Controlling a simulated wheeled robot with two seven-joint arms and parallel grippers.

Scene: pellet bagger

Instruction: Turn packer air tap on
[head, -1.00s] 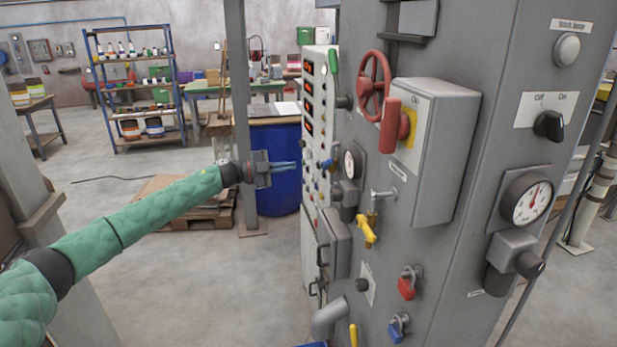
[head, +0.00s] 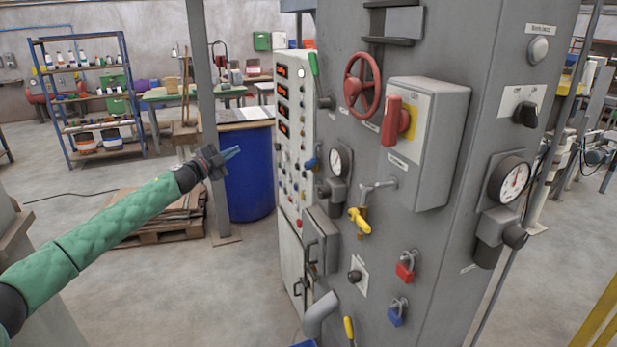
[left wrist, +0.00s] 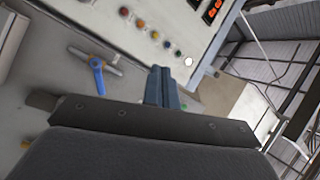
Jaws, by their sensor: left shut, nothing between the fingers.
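A tap with a blue lever handle (head: 310,163) sits on the side of the grey machine by the control panel. It also shows in the left wrist view (left wrist: 98,75), left of my fingers, its lever roughly across its pipe. A tap with a yellow lever (head: 360,220) is on the machine's front, under a grey pipe. No readable label shows which is the packer air tap. My left gripper (head: 231,153) is shut and empty, left of the control panel and apart from both taps. Its fingers (left wrist: 162,88) are together in the left wrist view. My right gripper is out of view.
The control panel (head: 291,130) has buttons and red displays. A red handwheel (head: 362,84), a grey switch box (head: 430,140) and red (head: 405,267) and blue (head: 397,312) padlocks stick out from the machine. A post (head: 204,100) and blue drum (head: 250,175) stand behind my left gripper.

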